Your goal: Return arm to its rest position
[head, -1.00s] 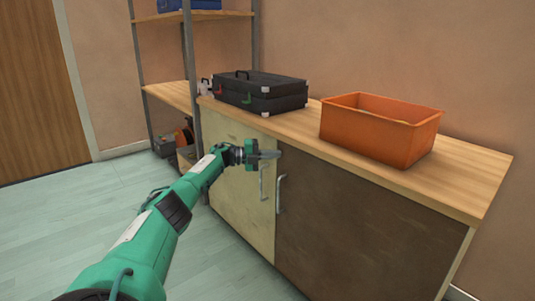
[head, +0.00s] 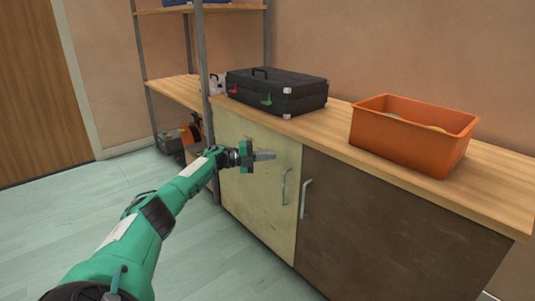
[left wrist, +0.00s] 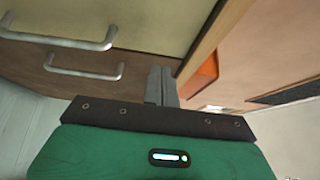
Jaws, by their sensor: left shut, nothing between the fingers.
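My left arm reaches in from the lower left of the head view. Its gripper (head: 265,156) is shut and empty, in front of the pale cabinet door (head: 246,190) and below the worktop edge. The left wrist view also shows its closed fingers (left wrist: 160,85), with nothing between them. Two cabinet handles show near it, one on the pale door (head: 285,187) and one on the dark door (head: 305,199). The gripper appears apart from both handles. My right gripper is in neither view.
On the wooden worktop (head: 330,121) stand a black case (head: 275,92) and an orange bin (head: 410,138) with something greenish and yellowish inside. A metal shelf unit (head: 204,60) stands at the left end. The floor at left (head: 60,215) is clear.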

